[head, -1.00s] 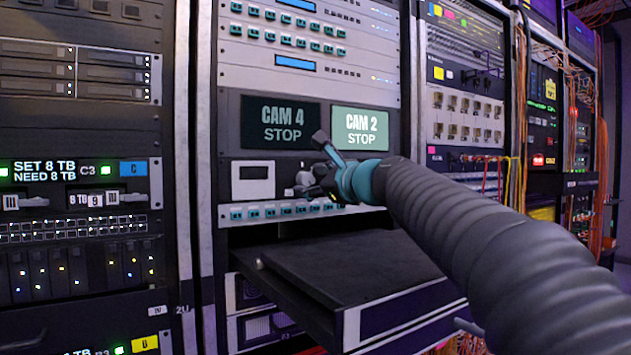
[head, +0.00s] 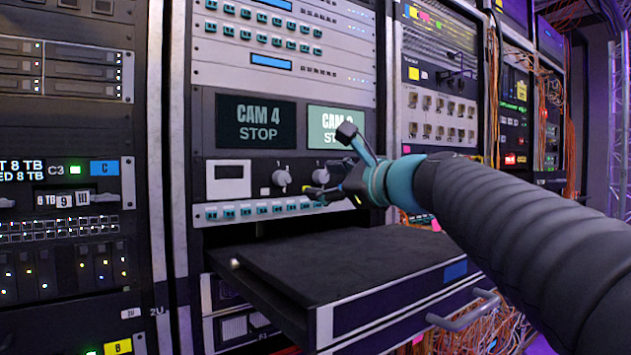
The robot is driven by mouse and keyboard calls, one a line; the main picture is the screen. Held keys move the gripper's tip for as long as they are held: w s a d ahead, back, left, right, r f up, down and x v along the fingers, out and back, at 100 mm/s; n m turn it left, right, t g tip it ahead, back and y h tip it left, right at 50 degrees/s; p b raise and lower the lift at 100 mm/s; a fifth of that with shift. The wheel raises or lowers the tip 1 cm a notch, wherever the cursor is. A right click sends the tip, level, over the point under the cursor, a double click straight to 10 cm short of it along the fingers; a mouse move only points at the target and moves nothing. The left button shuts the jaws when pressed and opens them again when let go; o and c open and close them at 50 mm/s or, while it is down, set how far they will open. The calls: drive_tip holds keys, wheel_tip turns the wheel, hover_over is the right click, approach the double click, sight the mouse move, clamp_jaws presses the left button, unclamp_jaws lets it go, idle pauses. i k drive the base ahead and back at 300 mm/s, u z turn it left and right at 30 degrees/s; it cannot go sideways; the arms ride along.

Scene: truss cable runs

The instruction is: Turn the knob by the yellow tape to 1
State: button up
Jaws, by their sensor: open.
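The right knob (head: 320,176) is just above my gripper's dark fingers. My gripper (head: 326,192) is open and empty in front of the panel's right part. I cannot tell whether it touches anything. A small bit of yellow (head: 357,200) shows beside the gripper; I cannot tell whether it is tape. The gripper hides the right end of the panel, and any knob there. The scale numbers are too small to read.
An open drawer (head: 350,262) with a flat dark top juts out below the panel, under my gripper. Racks with cables (head: 488,115) stand at the right.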

sight(318, 176)
drive_tip(key=k, duration=1)
